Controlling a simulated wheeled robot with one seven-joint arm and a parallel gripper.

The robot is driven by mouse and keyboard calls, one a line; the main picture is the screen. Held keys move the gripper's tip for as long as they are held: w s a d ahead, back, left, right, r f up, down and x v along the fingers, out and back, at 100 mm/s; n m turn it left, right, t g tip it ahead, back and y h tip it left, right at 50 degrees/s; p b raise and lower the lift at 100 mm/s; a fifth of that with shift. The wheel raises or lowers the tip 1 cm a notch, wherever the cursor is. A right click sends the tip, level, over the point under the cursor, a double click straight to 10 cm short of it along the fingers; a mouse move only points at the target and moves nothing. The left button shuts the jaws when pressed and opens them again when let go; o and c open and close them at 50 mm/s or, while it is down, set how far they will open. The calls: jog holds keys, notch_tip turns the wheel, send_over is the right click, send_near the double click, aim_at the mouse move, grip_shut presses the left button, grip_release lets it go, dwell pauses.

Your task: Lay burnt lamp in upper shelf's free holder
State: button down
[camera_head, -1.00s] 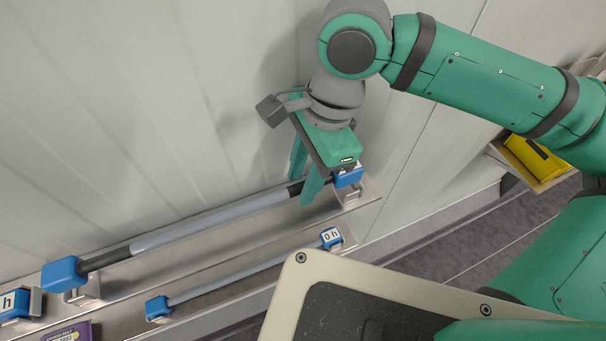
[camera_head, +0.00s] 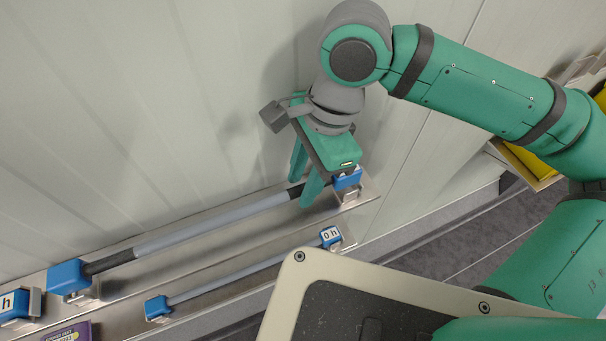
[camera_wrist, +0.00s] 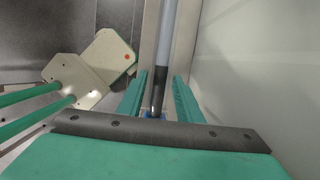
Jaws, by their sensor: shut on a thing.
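The burnt lamp (camera_head: 215,219) is a long grey tube with darkened ends and blue end caps. It lies along the upper shelf (camera_head: 225,238), rising to the right in the head view. My gripper (camera_head: 299,191) is shut on it near its right cap (camera_head: 347,179). The left cap (camera_head: 68,276) is at a metal holder (camera_head: 82,297), and the right cap is at another holder (camera_head: 352,195). I cannot tell whether either cap is fully seated. In the wrist view the tube (camera_wrist: 167,40) runs between my fingers (camera_wrist: 161,82).
A thinner lamp (camera_head: 235,274) with blue caps, one marked "0 h", lies on the lower shelf. Another blue cap (camera_head: 14,304) and a purple box (camera_head: 70,333) are at the lower left. A yellow item (camera_head: 528,160) sits in a tray at right. The wall is close behind the shelf.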

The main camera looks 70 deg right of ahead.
jog(key=shift+s+d+x, duration=0.1)
jog(key=shift+s+x, duration=0.05)
jog(key=shift+x, duration=0.65)
jog(key=shift+s+d+x, duration=0.1)
jog(key=shift+s+x, duration=0.05)
jog(key=shift+x, duration=0.65)
jog(key=c, duration=1.2)
grip_release()
jog(key=shift+f, duration=0.1)
jog(key=v, duration=1)
jog(key=shift+s+d+r, duration=0.1)
jog(key=shift+r, duration=0.3)
